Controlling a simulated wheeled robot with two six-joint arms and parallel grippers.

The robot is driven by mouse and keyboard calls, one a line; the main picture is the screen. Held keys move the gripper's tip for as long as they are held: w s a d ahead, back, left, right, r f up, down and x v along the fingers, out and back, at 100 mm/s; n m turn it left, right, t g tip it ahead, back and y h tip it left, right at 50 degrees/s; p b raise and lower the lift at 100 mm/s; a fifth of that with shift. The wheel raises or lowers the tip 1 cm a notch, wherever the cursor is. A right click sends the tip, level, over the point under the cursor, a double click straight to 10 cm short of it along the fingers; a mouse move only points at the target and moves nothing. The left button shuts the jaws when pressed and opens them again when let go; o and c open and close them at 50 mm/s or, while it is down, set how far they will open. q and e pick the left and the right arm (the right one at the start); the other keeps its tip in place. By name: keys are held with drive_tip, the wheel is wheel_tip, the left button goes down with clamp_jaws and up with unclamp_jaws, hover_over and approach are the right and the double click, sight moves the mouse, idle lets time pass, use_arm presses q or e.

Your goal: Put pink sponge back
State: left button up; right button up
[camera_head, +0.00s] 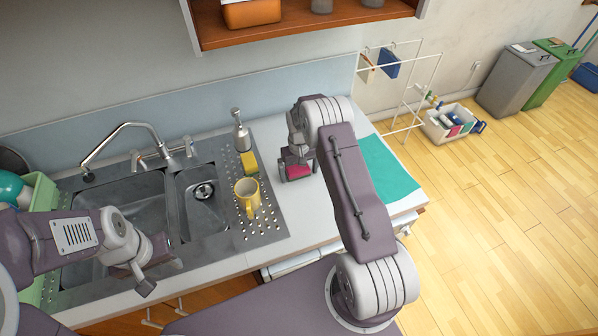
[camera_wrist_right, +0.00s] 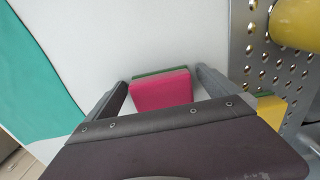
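The pink sponge (camera_head: 299,171) is on or just above the white counter, right of the perforated drainboard. In the right wrist view the pink sponge (camera_wrist_right: 161,92) has a green layer along its far side. My right gripper (camera_head: 297,172) points down at it, with one finger on each side; its fingers (camera_wrist_right: 165,88) flank the sponge closely. I cannot tell whether they press on it. My left gripper (camera_head: 152,272) is over the front edge of the sink, away from the sponge, and holds nothing I can see; its opening is unclear.
A yellow mug (camera_head: 247,194), yellow sponge (camera_head: 249,162) and soap dispenser (camera_head: 241,132) stand on the drainboard (camera_head: 266,222) left of my right gripper. A teal mat (camera_head: 390,172) lies to the right. A wire rack (camera_head: 409,105) holds a blue item. A shelf (camera_head: 300,22) hangs above.

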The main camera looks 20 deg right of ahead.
drive_tip(key=shift+r, duration=0.1)
wheel_tip(320, 180, up, 8)
drive_tip(key=shift+f+b, duration=0.1)
drive_tip(key=shift+b, duration=1.1)
drive_tip(key=shift+r, duration=0.55)
clamp_jaws()
